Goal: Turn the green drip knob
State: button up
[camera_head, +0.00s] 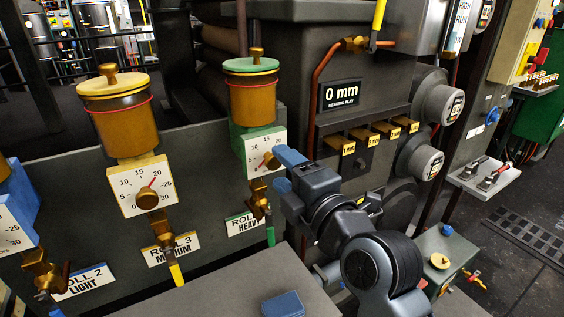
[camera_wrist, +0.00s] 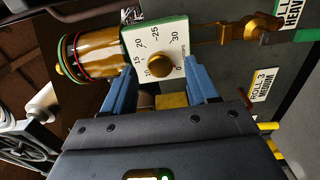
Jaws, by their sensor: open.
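The green-topped oiler (camera_head: 250,95) holds amber oil and has a white dial plate with a green edge (camera_head: 280,140) below it. Its brass drip knob (camera_head: 269,161) sits low on that plate. In the wrist view the knob (camera_wrist: 160,65) is a round brass disc on the dial, with numbers around it. My gripper (camera_head: 281,171) is open in front of the dial. In the wrist view its two blue fingers (camera_wrist: 158,73) stand apart, one on each side of the knob, with the knob between the tips. Whether either finger touches it I cannot tell.
A yellow oiler (camera_head: 117,120) with its own dial stands left, above the ROLL 3 label (camera_head: 174,249). A brass valve with a green handle (camera_head: 270,236) hangs under the green dial.

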jog(key=shift+x, duration=1.15)
jog(key=c, duration=1)
